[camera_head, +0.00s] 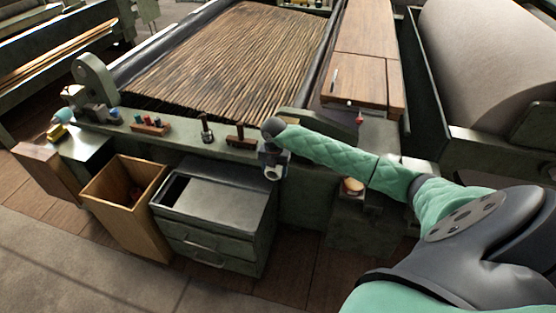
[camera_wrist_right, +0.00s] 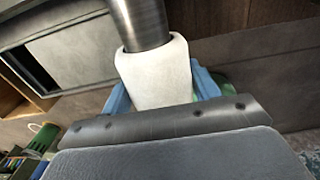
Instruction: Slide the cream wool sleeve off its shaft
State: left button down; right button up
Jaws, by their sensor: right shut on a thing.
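The cream wool sleeve (camera_wrist_right: 158,75) shows in the right wrist view as a pale, soft-edged tube. A dark metal shaft (camera_wrist_right: 140,22) enters its upper end, so the sleeve is around the shaft there. The sleeve's lower end is hidden behind my wrist. My right gripper (camera_wrist_right: 162,90) has its blue fingers on both sides of the sleeve and is shut on it. In the head view my right gripper (camera_head: 271,160) is at the bench's front edge, above the right end of the grey drawer cabinet; a small pale end shows there. My left gripper is in neither view.
The grey drawer cabinet (camera_head: 215,215) and an open wooden bin (camera_head: 125,205) stand below the bench. Small tools and a wooden block (camera_head: 150,128) lie along the bench edge. A large roll (camera_head: 500,60) stands at right. The floor in front is clear.

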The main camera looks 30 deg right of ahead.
jog(key=s+a+p, duration=0.1)
jog(key=s+a, duration=0.3)
jog(key=a, duration=0.1)
jog(key=shift+s+p, duration=0.2)
jog(key=shift+p, duration=0.1)
dwell(1.4)
dwell(0.3)
jog(key=s+a+r+p, duration=0.2)
jog(key=a+r, duration=0.1)
jog(key=shift+s, duration=0.3)
dwell(0.4)
